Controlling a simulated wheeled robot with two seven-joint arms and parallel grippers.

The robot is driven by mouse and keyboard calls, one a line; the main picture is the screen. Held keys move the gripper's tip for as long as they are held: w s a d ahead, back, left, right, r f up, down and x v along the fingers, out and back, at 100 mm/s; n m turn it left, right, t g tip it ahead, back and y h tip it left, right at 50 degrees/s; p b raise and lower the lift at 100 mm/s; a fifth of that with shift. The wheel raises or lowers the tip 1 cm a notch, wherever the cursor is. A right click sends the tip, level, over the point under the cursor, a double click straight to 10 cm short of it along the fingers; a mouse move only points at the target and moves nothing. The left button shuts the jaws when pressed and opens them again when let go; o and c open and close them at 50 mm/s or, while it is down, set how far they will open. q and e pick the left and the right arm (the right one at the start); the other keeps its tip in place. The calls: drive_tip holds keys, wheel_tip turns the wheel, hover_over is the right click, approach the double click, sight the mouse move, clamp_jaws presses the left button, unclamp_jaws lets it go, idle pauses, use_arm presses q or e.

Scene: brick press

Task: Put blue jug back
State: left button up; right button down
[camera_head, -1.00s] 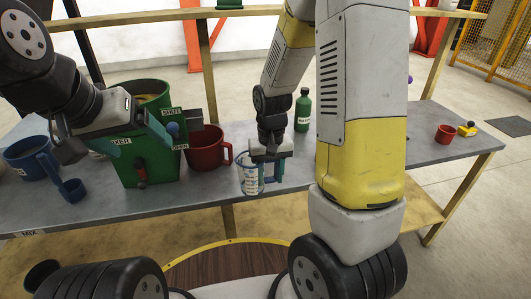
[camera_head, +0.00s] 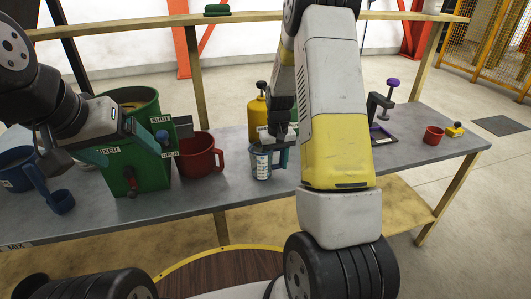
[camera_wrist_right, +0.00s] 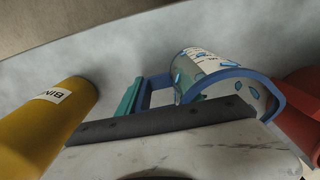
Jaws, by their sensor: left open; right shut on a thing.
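The clear measuring jug with a blue rim and handle (camera_head: 261,165) is in my right gripper (camera_head: 274,146). It looks upright, low over the grey table; I cannot tell if its base touches. In the right wrist view the jug (camera_wrist_right: 205,75) shows its printed scale, and its blue handle lies at the teal fingers (camera_wrist_right: 140,97). A larger blue mug-like vessel (camera_head: 14,168) stands at the table's left end, partly hidden by my left arm. My left gripper (camera_head: 100,152) is open in front of the green mixer (camera_head: 150,175).
A red mug (camera_head: 199,158) stands left of the jug. A yellow bottle (camera_head: 257,112) stands behind it. A blue scoop (camera_head: 61,201) is at the left front. A small press (camera_head: 382,115) and red cup (camera_head: 433,135) are at the right. Bare table (camera_head: 225,195) lies in front.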

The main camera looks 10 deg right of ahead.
drive_tip(key=shift+f, duration=0.25)
drive_tip(key=c, duration=0.8)
unclamp_jaws()
drive_tip(key=shift+f, duration=0.15)
